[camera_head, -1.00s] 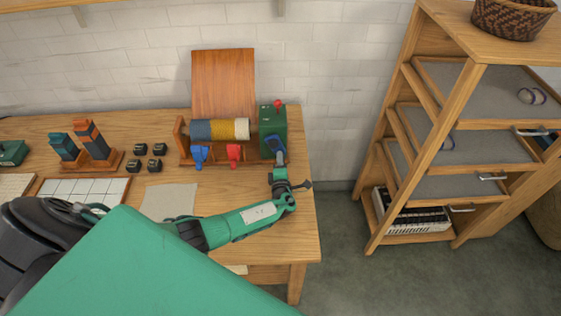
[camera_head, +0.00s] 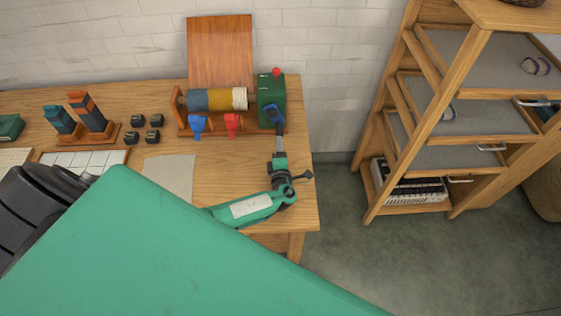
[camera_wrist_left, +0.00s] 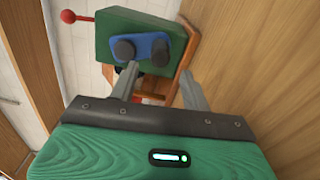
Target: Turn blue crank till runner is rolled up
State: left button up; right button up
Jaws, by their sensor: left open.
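The blue crank (camera_head: 269,109) is on the near face of a green box (camera_head: 265,95) with a red-knobbed lever. In the left wrist view the blue crank (camera_wrist_left: 145,47) lies across the box face with two dark round knobs. A roll (camera_head: 218,99) banded grey-blue, yellow and pale sits on the wooden stand left of the box; I cannot tell a separate runner. My left gripper (camera_head: 278,138) points at the crank from the near side. In the left wrist view its fingers (camera_wrist_left: 158,78) are apart and empty, just short of the knobs. My right gripper is not in view.
A blue clip (camera_head: 198,124) and a red clip (camera_head: 232,123) are on the stand's front. A wooden board (camera_head: 220,50) rises behind it. Left are dark blocks (camera_head: 139,121), a cloth (camera_head: 170,174) and upright tools (camera_head: 87,110). A wooden shelf (camera_head: 440,120) stands right, beyond open floor.

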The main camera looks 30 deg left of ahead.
pick_arm(q)
jog(key=v, duration=0.5)
jog(key=shift+s+d+b, duration=0.15)
jog(key=shift+s+b, duration=0.2)
jog(key=shift+b, duration=0.05)
